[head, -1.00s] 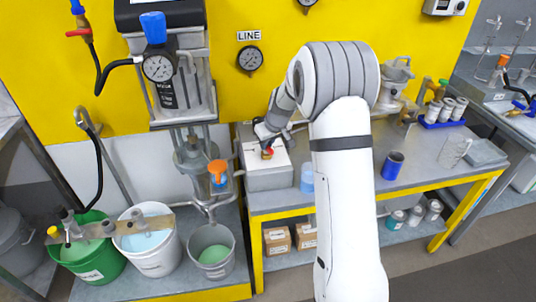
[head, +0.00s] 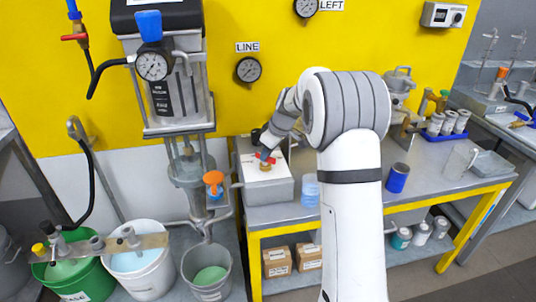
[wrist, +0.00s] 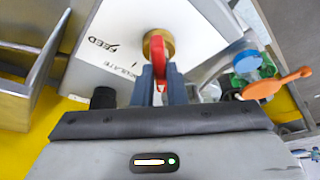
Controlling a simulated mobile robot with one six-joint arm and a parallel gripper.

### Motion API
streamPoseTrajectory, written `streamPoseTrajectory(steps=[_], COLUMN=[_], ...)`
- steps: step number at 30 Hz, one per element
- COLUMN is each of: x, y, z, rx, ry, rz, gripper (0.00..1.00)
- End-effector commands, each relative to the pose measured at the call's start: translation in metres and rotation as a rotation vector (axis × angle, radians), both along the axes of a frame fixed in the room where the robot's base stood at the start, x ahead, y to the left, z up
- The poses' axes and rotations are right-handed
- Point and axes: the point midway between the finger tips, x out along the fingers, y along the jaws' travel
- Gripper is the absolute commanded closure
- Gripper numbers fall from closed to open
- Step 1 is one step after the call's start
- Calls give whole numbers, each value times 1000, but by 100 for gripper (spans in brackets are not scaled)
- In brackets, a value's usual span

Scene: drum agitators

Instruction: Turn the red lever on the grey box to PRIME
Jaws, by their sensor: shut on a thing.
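The grey box (head: 268,192) stands on the left end of the bench, with a white plate on top. The red lever (head: 265,158) sits on a brass hub (head: 264,168) on that plate. In the wrist view the red lever (wrist: 161,82) points from the brass hub (wrist: 158,47) towards my gripper. My gripper (wrist: 160,88) is shut on the lever, one dark finger on each side. The plate's printed words FEED and a partly covered one ending in ULATE show left of the hub. I cannot read PRIME in any view.
A pump stand with an orange-handled valve (head: 213,180) is just left of the box. A clear blue-tinted cup (head: 309,190) stands right of it, and a dark blue can (head: 397,178) further right. Buckets stand at lower left.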

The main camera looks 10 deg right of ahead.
Motion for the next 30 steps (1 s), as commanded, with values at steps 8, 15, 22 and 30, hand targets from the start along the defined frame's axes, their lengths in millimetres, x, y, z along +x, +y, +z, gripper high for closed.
streamPoseTrajectory(steps=[8,15,22,30], x=[0,0,0,-10], y=[0,0,0,-11], z=[0,0,2,38], rx=[-2,-1,-1,0], ry=[0,-1,-1,-4], rz=[1,0,0,-2], gripper=[83,66,66,66])
